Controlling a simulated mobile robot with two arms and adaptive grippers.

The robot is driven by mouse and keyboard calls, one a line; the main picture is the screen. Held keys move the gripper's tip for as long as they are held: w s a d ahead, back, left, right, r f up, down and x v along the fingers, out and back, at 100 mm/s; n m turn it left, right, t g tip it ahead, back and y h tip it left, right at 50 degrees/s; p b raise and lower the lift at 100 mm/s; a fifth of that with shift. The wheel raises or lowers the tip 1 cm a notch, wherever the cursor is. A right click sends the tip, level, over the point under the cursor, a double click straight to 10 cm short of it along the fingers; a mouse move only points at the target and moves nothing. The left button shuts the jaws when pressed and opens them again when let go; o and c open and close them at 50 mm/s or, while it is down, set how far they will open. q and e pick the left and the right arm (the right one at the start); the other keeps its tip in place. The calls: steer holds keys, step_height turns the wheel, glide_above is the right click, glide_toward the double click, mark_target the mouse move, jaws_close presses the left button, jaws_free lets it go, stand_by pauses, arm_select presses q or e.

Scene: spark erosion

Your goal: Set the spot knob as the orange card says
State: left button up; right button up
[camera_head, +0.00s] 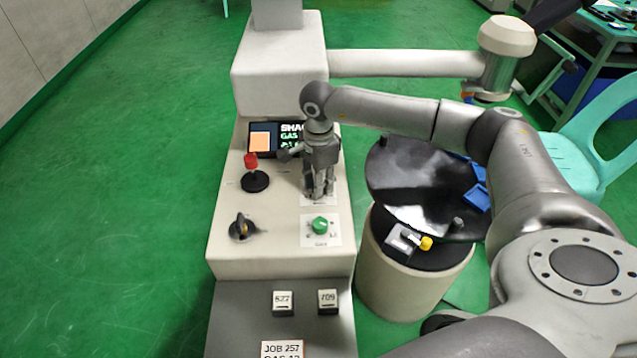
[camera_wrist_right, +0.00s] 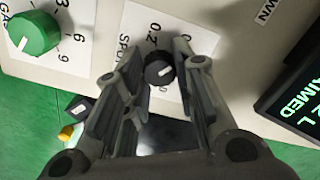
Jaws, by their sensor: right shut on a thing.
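The spot knob (camera_wrist_right: 159,70) is a small black knob with a white pointer line, on a white scale plate (camera_wrist_right: 140,18) lettered "SPO". My right gripper (camera_wrist_right: 163,58) has its fingers on both sides of the knob and is shut on it. Its fingers cover part of the scale, so the setting is not clear. In the head view my right gripper (camera_head: 318,192) points down at the panel and hides the knob. An orange square (camera_head: 260,141), perhaps the orange card, is at the left of the black display; its writing is too small to read. My left gripper is not in view.
A red-topped lever (camera_head: 251,164), a black rotary switch (camera_head: 241,228) and a green gas knob (camera_head: 320,225) are close by on the panel. A display (camera_head: 291,135) stands behind. A round black-topped drum (camera_head: 395,185) with small items is at the right.

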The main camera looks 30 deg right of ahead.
steer(key=m, duration=0.4)
steer(key=shift+m+b, duration=0.35)
steer(key=shift+m, duration=0.05)
steer(key=m, duration=0.4)
steer(key=shift+m, duration=0.3)
steer(key=m, duration=0.9)
steer(key=shift+r, duration=0.1)
steer(key=m, duration=0.4)
steer(key=shift+a+m, duration=0.1)
steer(key=shift+m, duration=0.2)
steer(key=m+p, duration=0.1)
steer(key=m, duration=0.3)
steer(key=m+p, duration=0.1)
steer(key=m, duration=0.3)
steer(key=shift+m, duration=0.4)
steer(key=shift+m+p, duration=0.75)
steer(key=shift+m, duration=1.15)
